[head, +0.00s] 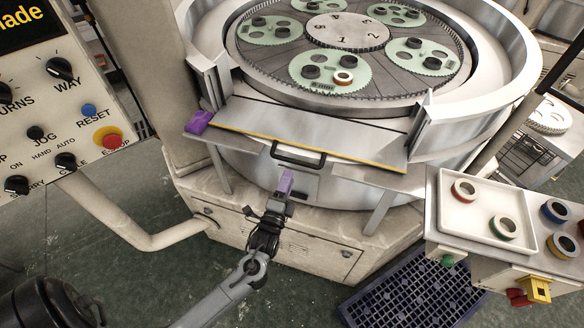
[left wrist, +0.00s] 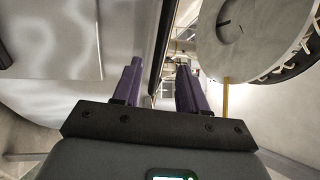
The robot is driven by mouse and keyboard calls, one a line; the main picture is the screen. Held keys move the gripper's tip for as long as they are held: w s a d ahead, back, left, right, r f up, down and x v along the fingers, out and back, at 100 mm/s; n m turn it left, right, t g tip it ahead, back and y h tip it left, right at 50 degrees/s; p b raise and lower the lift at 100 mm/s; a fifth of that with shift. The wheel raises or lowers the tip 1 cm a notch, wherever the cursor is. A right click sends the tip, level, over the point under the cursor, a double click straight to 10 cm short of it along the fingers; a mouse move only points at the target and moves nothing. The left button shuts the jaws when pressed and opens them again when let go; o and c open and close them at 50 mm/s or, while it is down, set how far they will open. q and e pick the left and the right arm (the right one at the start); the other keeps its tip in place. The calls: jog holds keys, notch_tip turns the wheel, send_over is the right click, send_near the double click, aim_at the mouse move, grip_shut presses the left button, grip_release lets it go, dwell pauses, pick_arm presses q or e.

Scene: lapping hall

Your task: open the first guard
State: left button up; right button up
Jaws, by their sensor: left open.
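The guard (head: 310,132) is a grey metal panel with a yellow stripe along its lower edge. It spans the front gap of the lapping machine's round rim, between two upright brackets. Its black bar handle (head: 298,155) sticks out at the front middle. My left gripper (head: 287,181) is open, with purple fingers, just below the handle and apart from it in the head view. In the left wrist view the open fingers (left wrist: 158,88) have a dark upright bar (left wrist: 161,45) beyond and between them; I cannot tell whether it is the handle. My right gripper is not in view.
A purple block (head: 199,122) sits at the guard's left end. Behind is the lapping plate (head: 392,82) with green carriers. A control panel (head: 60,95) stands left. A white tray (head: 456,224) with rings is right, above a blue crate (head: 395,300) on the floor.

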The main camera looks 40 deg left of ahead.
pick_arm(q)
jog(key=shift+x, duration=2.55)
grip_shut()
